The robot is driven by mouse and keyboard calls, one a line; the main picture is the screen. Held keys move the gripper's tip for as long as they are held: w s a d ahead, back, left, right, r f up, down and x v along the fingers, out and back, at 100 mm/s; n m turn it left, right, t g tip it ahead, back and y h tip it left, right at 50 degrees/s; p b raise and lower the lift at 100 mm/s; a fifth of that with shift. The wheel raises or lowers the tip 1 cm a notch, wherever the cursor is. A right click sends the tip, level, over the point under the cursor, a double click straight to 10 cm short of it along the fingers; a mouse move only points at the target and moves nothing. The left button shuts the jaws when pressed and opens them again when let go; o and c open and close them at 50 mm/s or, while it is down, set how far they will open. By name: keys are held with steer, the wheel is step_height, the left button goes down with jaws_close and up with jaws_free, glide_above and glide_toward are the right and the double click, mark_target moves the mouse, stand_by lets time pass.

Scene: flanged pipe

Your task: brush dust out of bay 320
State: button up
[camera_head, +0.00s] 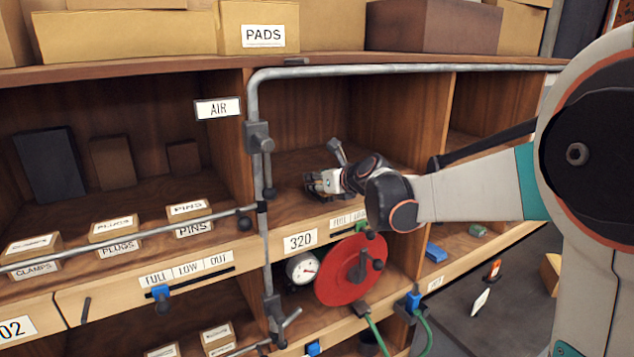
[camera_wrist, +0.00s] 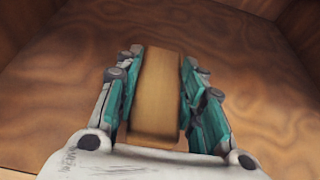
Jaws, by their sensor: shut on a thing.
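Bay 320 (camera_head: 300,110) is an open wooden compartment above the white label "320" (camera_head: 300,242). My gripper (camera_head: 318,182) is inside it, low over its floor near the front. In the wrist view my gripper (camera_wrist: 158,75) is shut on a tan wooden block (camera_wrist: 157,105), which may be the brush's body. No bristles show, and I cannot tell whether it touches the floor. The bay floor (camera_wrist: 60,85) fills much of the wrist view, brown with darker wavy patches. I cannot tell dust from wood grain.
A grey pipe (camera_head: 400,69) runs along the bay's top and down its left side. A red disc (camera_head: 340,285) and a gauge (camera_head: 302,267) are below. A grey lever-like piece (camera_head: 338,151) stands beside my gripper. Small boxes (camera_head: 115,228) sit in the left bay.

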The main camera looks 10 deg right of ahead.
steer(key=shift+w+d+r+p, duration=0.15)
steer(key=shift+r+p, duration=0.25)
steer(key=shift+r, duration=0.2)
steer(key=shift+r+p, duration=0.45)
steer(key=shift+r, duration=0.4)
steer(key=s+d+p, duration=0.1)
steer(key=s+d, duration=0.2)
steer(key=s, duration=0.6)
steer(key=s+d+p, duration=0.1)
steer(key=s+d, duration=0.2)
steer(key=s, duration=0.7)
steer(key=shift+s, duration=0.25)
steer(key=shift+w, duration=0.1)
